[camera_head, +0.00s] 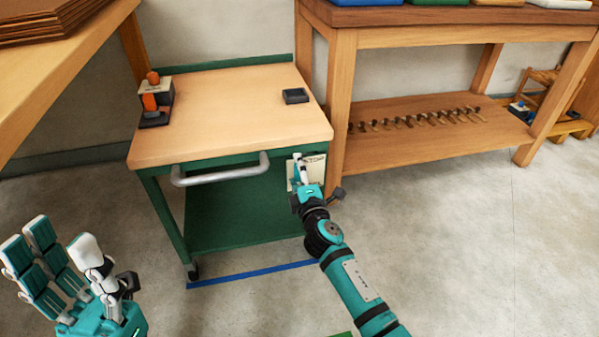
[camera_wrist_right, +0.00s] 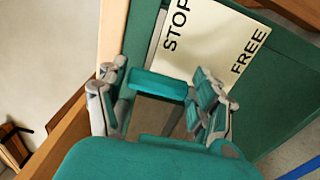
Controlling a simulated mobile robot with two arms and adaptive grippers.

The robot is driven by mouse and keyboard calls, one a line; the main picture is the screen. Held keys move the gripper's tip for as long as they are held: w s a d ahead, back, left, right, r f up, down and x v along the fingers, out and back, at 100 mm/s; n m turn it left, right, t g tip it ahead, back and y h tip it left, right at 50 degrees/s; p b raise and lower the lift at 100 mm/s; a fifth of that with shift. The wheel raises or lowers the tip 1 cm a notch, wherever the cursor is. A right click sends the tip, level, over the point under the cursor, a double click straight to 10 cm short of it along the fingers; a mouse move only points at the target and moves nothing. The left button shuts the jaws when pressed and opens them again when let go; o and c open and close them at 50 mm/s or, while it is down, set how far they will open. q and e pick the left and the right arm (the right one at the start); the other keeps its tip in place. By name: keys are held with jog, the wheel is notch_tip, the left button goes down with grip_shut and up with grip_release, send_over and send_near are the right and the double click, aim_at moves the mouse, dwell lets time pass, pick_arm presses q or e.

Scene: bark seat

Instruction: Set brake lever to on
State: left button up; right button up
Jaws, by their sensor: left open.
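A cream sign (camera_head: 291,175) is fixed on the right side of the green cart (camera_head: 230,217). In the right wrist view the sign (camera_wrist_right: 205,40) reads STOP and FREE. My right gripper (camera_head: 301,168) is right in front of the sign and covers part of it. In the wrist view its fingers (camera_wrist_right: 160,85) stand left and right below the sign, with a teal bar between them. I cannot make out the brake lever clearly, or whether the fingers touch it. My left gripper (camera_head: 58,250) is open and empty, low at the left, apart from the cart.
The cart's wooden top (camera_head: 225,105) bears an orange-handled device (camera_head: 155,98) and a small dark box (camera_head: 295,95). A grey handle (camera_head: 220,175) sticks out at its front. A wooden workbench (camera_head: 440,150) stands close on the right. The floor at front right is clear.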

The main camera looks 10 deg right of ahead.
jog(key=s, duration=1.2)
jog(key=shift+d, duration=0.25)
